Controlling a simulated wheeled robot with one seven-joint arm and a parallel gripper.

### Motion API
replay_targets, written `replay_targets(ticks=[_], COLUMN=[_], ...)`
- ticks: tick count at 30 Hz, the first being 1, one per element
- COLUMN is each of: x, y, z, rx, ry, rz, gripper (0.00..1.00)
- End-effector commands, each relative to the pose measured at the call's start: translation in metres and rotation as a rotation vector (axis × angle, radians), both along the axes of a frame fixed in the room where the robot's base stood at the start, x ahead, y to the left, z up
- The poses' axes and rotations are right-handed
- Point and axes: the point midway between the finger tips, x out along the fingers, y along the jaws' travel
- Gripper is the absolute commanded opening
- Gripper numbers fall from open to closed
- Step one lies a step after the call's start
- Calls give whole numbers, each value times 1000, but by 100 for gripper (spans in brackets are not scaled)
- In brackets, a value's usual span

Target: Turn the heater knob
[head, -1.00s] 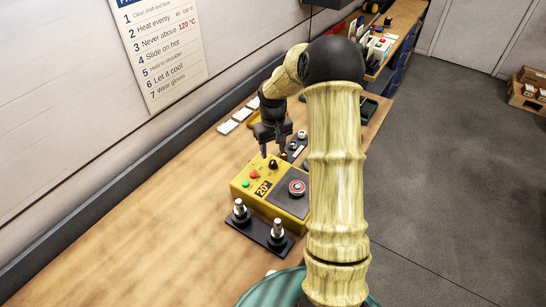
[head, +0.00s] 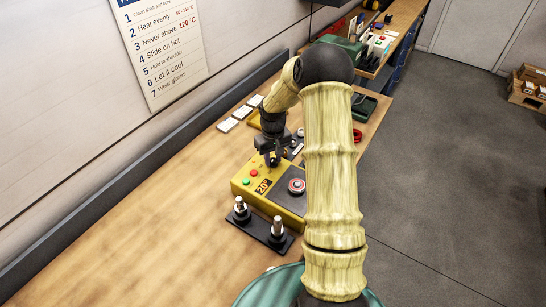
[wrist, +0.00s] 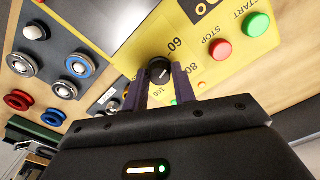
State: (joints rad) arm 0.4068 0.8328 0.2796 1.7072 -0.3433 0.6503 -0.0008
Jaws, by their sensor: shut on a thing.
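The yellow heater box (head: 286,203) stands on the wooden bench in the head view, with a display reading 20°. Its black knob (wrist: 160,70) has a white pointer line and sits among printed numbers such as 60, 80 and 100. My gripper (wrist: 163,80) is shut on the knob, one dark finger on each side of it. In the head view my gripper (head: 273,159) is over the back of the box and mostly covers the knob. A red STOP button (wrist: 221,49) and a green START button (wrist: 258,24) are beside the knob.
A black stand with two upright metal posts (head: 262,230) is in front of the box. A dark tray with several rings (wrist: 45,60) lies beside it in the wrist view. White cards (head: 241,113) lie by the wall. The bench's left front is clear.

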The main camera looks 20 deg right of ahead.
Motion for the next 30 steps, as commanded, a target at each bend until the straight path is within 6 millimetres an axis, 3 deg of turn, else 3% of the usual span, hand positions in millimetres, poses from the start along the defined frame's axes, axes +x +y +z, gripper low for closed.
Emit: replay_targets(ticks=[14, 30], x=[1, 1], y=[-1, -1], z=[-1, 0], rx=[-3, -3], ry=[-1, -3], rz=[-119, -574], gripper=[4, 4])
